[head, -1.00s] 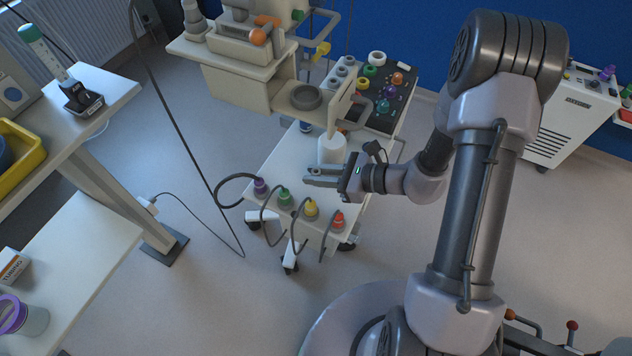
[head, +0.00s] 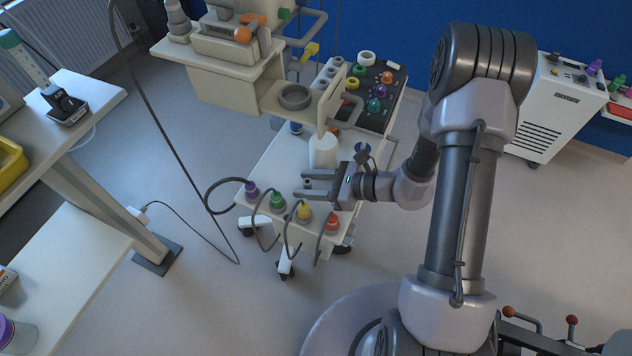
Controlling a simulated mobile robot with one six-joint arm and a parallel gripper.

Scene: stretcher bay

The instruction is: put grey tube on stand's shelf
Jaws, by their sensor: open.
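My gripper (head: 305,186) is open, its fingers pointing left over the front part of the stand's white shelf (head: 277,160). A small grey piece with a dark top (head: 308,183) shows between the fingers, with gaps on both sides. It looks like the grey tube, seen from above. I cannot tell whether it rests on the shelf. A white bottle (head: 323,151) stands on the shelf just behind the gripper.
Purple, green, yellow and red connectors (head: 304,211) with looped hoses line the shelf's front edge. A cream unit with a grey ring (head: 295,97) overhangs the back. A white table (head: 75,100) stands left; a white machine (head: 555,105) stands right.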

